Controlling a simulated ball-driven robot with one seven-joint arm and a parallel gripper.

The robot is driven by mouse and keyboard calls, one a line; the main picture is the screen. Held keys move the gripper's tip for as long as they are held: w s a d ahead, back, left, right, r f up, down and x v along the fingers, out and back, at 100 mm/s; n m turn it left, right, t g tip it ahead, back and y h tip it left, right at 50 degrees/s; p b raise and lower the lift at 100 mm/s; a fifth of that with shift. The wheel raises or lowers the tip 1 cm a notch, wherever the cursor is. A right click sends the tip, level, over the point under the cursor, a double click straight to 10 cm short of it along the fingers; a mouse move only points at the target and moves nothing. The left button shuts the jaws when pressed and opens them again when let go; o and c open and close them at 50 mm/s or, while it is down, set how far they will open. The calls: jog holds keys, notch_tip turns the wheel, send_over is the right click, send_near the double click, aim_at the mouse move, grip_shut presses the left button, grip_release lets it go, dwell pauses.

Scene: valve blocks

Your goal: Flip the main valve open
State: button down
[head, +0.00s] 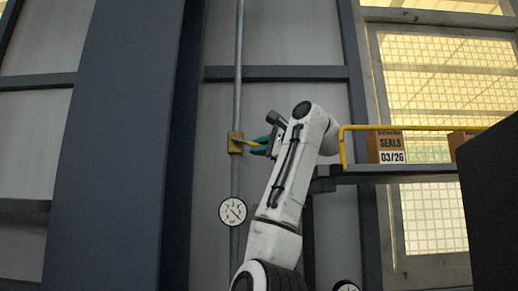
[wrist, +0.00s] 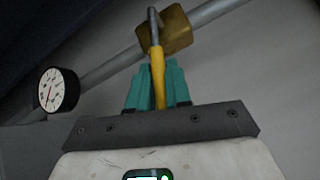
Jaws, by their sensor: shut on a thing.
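The main valve is a brass-coloured block (head: 235,142) on a vertical grey pipe (head: 237,62). Its yellow lever (head: 248,144) sticks out to the right, roughly across the pipe and dipping slightly. In the wrist view the block (wrist: 179,32) sits behind the lever (wrist: 157,72), whose upper end is a bare grey stub. My gripper (head: 265,145) has teal fingers, which are shut on the lever from the right. In the wrist view the fingers (wrist: 158,88) flank the yellow lever on both sides. The lever's lower end is hidden between them.
A round gauge (head: 232,211) is on the pipe below the valve. A dark block (head: 490,200) fills the right edge. A blue-grey column (head: 118,140) stands left.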

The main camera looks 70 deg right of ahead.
jog(key=c, duration=1.2)
grip_release()
jog(key=shift+o, duration=0.2)
jog(key=shift+r+p, duration=0.55)
jog(key=shift+r, duration=0.05)
jog(key=r+p, duration=0.1)
jog(key=s+r+p, duration=0.1)
jog(key=r, duration=0.1)
jog(key=a+r+p, duration=0.1)
jog(key=r, duration=0.1)
jog(key=shift+s+r, duration=0.1)
jog(key=shift+s, duration=0.2)
jog(key=o, duration=0.7)
jog(key=r, duration=0.1)
jog(key=s+a+r, duration=0.1)
jog(key=s, duration=0.1)
jog(key=shift+a+r, duration=0.25)
jog(key=shift+r, duration=0.15)
jog(key=shift+s+a+r, duration=0.6)
jog(key=shift+s+a, duration=0.05)
jog(key=shift+s, duration=0.25)
jog(key=c, duration=0.7)
jog(key=s+a+r, duration=0.2)
jog(key=s+a, duration=0.2)
jog(key=s, duration=0.2)
jog(key=shift+s+r, duration=0.15)
jog(key=shift+r, duration=0.2)
jog(key=shift+d, duration=0.1)
